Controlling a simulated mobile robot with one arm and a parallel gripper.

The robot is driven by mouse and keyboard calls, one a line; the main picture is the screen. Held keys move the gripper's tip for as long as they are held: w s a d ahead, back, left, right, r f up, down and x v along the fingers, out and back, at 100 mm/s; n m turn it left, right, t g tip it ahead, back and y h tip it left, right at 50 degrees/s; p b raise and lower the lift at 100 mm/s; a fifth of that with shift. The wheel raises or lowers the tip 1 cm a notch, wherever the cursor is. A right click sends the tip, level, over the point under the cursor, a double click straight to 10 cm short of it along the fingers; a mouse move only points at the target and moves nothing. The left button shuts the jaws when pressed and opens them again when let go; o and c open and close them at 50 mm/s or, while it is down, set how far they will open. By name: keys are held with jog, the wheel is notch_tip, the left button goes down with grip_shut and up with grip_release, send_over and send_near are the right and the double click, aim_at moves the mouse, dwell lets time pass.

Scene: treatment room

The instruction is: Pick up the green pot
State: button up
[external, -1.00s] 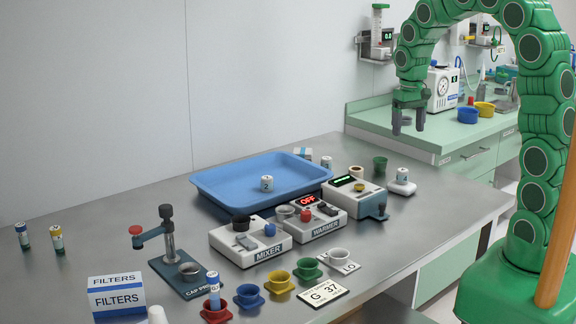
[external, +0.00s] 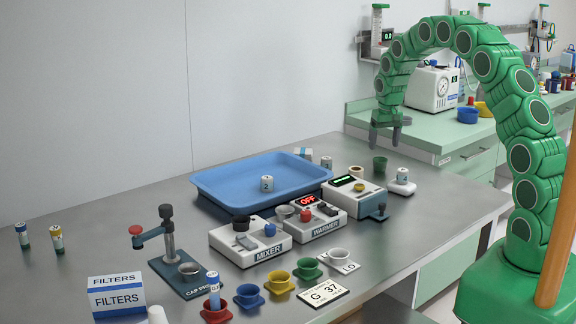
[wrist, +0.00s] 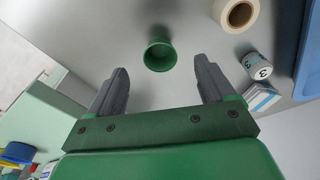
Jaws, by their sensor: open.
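A small dark green pot (external: 380,165) stands upright on the steel table near its back right edge. In the wrist view the green pot (wrist: 160,50) shows its open mouth, just beyond and between my fingertips. My gripper (external: 385,137) is open and empty, pointing down above the pot and apart from it. In the wrist view both fingers of my gripper (wrist: 162,78) are spread wide. A second green cup (external: 308,267) sits in a green holder in the front row.
A roll of tape (wrist: 237,13) and a vial marked 3 (wrist: 257,65) lie near the pot. A blue tray (external: 215,183), a mixer (external: 250,243) and a warmer (external: 318,222) stand to its left. Behind is a green-topped counter (external: 430,130).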

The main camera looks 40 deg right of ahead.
aim_at(380, 159)
jog(key=shift+w+d+f, duration=0.15)
jog(key=shift+w+f, duration=0.2)
jog(key=shift+f, duration=1.05)
jog(key=shift+w+d+f, duration=0.2)
jog(key=shift+w+f, duration=0.15)
jog(key=shift+f, duration=1.05)
jog(key=shift+w+d+f, duration=0.15)
jog(key=shift+w+f, duration=0.2)
jog(key=shift+f, duration=1.05)
jog(key=c, duration=1)
jog(key=shift+c, duration=0.2)
jog(key=shift+r, duration=0.1)
jog(key=shift+r, duration=0.2)
notch_tip(380, 159, up, 3)
jog(key=shift+s, duration=0.15)
jog(key=s+a+r, duration=0.4)
jog(key=s+r, duration=0.5)
jog(key=s, duration=0.4)
jog(key=shift+r, duration=0.25)
